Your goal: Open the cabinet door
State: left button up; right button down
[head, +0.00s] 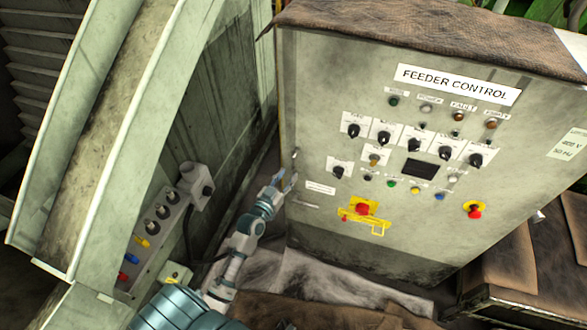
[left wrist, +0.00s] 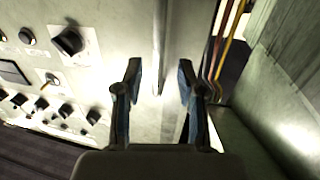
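The cabinet (head: 340,90) is a worn grey box labelled FEEDER CONTROL, and its front door carries knobs, lamps and buttons. My left gripper (head: 281,180) is at the left edge of this front, low beside the labels. In the left wrist view the two fingers of the gripper (left wrist: 159,82) are spread apart. A slim upright metal handle (left wrist: 160,50) on the door lies between them, with a gap showing on each side. Past the door's edge is a dark gap; I cannot tell from it whether the door is ajar. My right gripper is not in view.
A grey wall panel with a socket box (head: 155,235) stands close on the left of my arm. Red and yellow cables (left wrist: 228,45) run beyond the door's edge. Brown cloth (head: 430,35) covers the cabinet top. Crumpled sheeting (head: 320,280) lies at its foot.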

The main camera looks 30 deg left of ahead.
aim_at(293, 170)
pick_arm(q)
jog(key=shift+w, duration=2.35)
grip_shut()
